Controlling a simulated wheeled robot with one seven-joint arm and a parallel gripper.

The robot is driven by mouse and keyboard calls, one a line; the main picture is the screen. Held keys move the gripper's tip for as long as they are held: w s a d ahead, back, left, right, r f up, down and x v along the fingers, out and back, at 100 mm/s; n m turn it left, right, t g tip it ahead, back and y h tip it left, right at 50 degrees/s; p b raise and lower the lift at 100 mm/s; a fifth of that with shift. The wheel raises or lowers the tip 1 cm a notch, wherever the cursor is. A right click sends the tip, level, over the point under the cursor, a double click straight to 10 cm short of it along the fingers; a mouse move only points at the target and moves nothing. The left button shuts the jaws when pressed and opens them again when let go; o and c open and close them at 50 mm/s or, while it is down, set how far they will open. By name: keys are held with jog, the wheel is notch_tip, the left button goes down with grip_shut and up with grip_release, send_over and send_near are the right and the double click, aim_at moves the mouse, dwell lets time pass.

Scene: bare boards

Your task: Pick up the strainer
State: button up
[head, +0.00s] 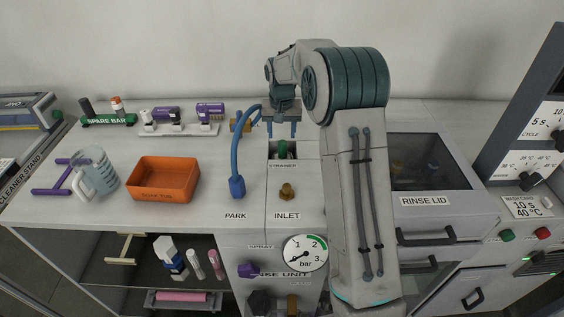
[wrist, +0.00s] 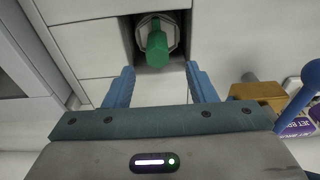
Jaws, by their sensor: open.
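The strainer (head: 282,150) has a green handle and sits in a square recess in the white bench top, by a label that seems to read "STRAINER". In the wrist view the strainer (wrist: 157,45) shows its green cylindrical handle over a pale round body inside the dark recess. My gripper (head: 282,132) is over the recess with its fingers pointing down. In the wrist view my gripper (wrist: 160,82) is open, its two blue fingers apart. The handle lies between and beyond the fingertips in the picture, with no contact visible. The strainer's lower part is hidden in the recess.
A blue hose (head: 237,150) arches left of the recess to "PARK". An orange tub (head: 163,179) and a clear jug (head: 95,172) are farther left. The rinse lid (head: 430,165) is to the right, behind my arm.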

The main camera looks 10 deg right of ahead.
aim_at(283, 142)
notch_tip(283, 142, down, 5)
jog(key=shift+d+f+p, duration=0.15)
jog(key=shift+p, duration=0.45)
grip_shut()
